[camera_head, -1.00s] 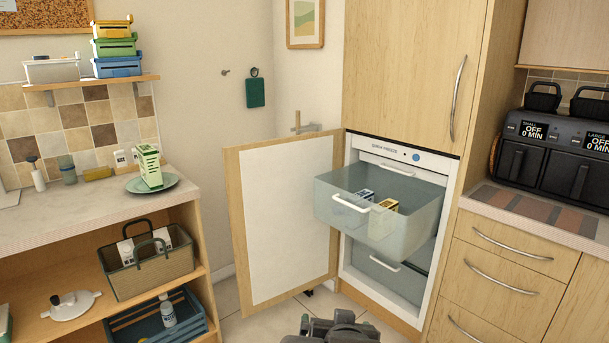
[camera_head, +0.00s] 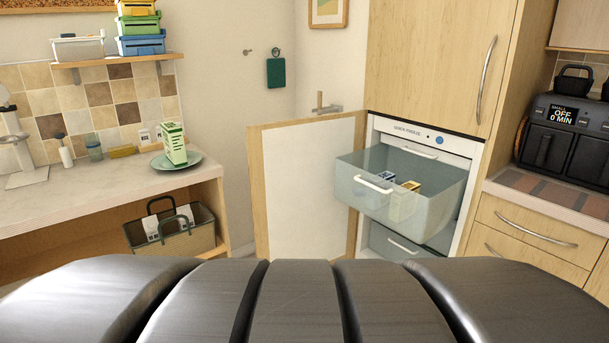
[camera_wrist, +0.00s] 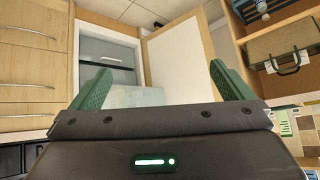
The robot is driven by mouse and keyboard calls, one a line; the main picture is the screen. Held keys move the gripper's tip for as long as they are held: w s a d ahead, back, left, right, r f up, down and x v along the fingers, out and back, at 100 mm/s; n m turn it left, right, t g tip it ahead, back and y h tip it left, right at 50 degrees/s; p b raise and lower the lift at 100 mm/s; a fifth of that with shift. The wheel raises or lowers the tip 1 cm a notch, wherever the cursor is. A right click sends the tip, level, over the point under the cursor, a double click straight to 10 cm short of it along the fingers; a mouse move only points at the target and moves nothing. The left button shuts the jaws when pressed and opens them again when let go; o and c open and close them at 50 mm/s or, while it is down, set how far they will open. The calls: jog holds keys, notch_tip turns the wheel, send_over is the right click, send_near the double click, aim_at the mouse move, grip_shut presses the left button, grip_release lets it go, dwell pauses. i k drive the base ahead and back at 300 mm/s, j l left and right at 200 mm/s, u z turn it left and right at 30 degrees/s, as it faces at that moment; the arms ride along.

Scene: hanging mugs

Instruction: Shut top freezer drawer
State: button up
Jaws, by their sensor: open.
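The top freezer drawer (camera_head: 352,194) is a translucent grey-blue bin, pulled well out of the white freezer (camera_head: 460,158). The lower drawer (camera_head: 392,243) sits pushed in below. In the wrist view my gripper (camera_wrist: 160,72) is open with nothing between its green fingers. A pale translucent surface (camera_wrist: 135,96), seemingly the top drawer, shows beyond them; I cannot tell the distance. In the head view my arm covers the bottom, and the fingers are not visible.
The freezer's wooden door (camera_head: 305,190) stands open on the left. A counter (camera_head: 70,205) with a plate (camera_head: 185,163) and box is at far left. Wooden drawers (camera_head: 530,235) stand at right, under an air fryer (camera_head: 565,140). Floor shows only in small patches.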

aim_at(452, 214)
jog(key=k, duration=0.15)
jog(key=j, duration=0.15)
jog(key=i+l+z, duration=0.1)
jog(key=i+z, duration=0.15)
jog(key=i, duration=0.3)
jog(key=i+z, duration=0.3)
jog(key=i, duration=0.25)
